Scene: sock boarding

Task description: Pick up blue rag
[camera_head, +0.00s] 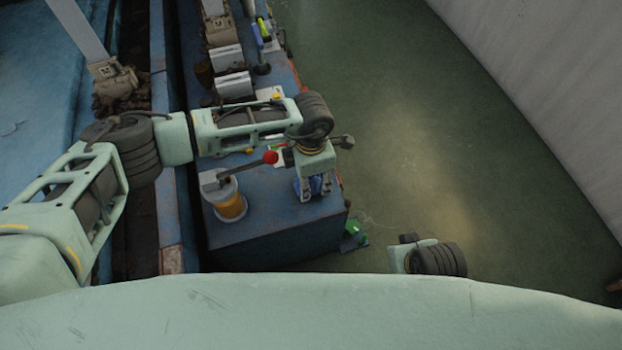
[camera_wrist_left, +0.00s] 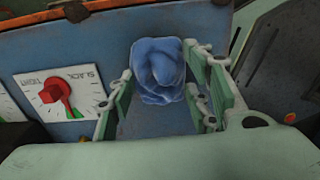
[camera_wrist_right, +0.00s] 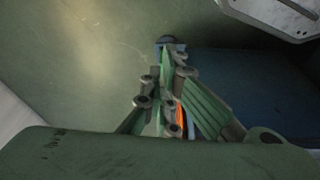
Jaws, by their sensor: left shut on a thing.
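The blue rag (camera_wrist_left: 158,68) is a crumpled bundle between the fingers of my left gripper (camera_wrist_left: 160,85) in the left wrist view. My left gripper (camera_head: 314,188) is shut on it and points down over the right end of the blue bench. In the head view only a small blue part of the rag (camera_head: 302,189) shows beside the fingers. My right gripper (camera_wrist_right: 164,85) shows in the right wrist view with its fingers close together, away from the rag. Whether they are fully shut is unclear.
The blue bench (camera_head: 265,235) carries a lever with a red knob (camera_head: 270,157) on a round yellow-and-grey base. A white dial plate (camera_wrist_left: 65,92) marked SLACK and TIGHT is near the rag. Green floor (camera_head: 420,150) lies open to the right.

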